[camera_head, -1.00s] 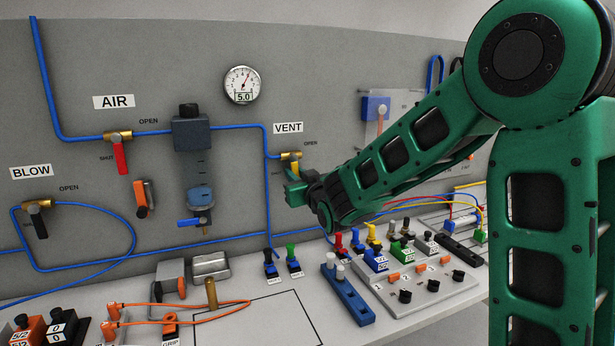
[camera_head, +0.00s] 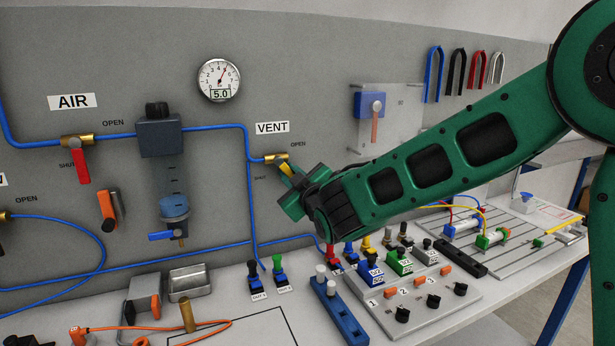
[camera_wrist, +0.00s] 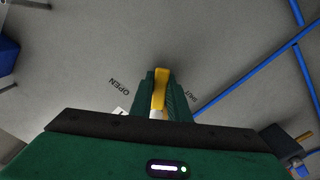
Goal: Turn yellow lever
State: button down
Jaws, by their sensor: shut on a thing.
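The yellow lever (camera_head: 286,170) is on the brass valve (camera_head: 276,158) under the VENT sign, on the grey panel. My gripper (camera_head: 290,186) is at the lever, and its jaws hide much of it. In the wrist view the yellow lever (camera_wrist: 161,88) stands between the two green fingers of my gripper (camera_wrist: 162,100), which is shut on it. The lever points down and to the right of the valve in the head view, between the OPEN and SHUT labels.
A red lever (camera_head: 82,166) under AIR hangs from its valve on the left. The gauge (camera_head: 219,80) reads about 5.0. The blue pipe (camera_head: 250,200) runs close to the left of my gripper. Bench switches (camera_head: 372,268) stand below my arm.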

dwell(0.6)
jog(key=c, duration=1.7)
grip_release()
jog(key=shift+s, duration=0.1)
jog(key=shift+s+d, duration=0.1)
jog(key=v, duration=1)
jog(key=shift+s+d, duration=0.15)
jog(key=shift+s, duration=0.05)
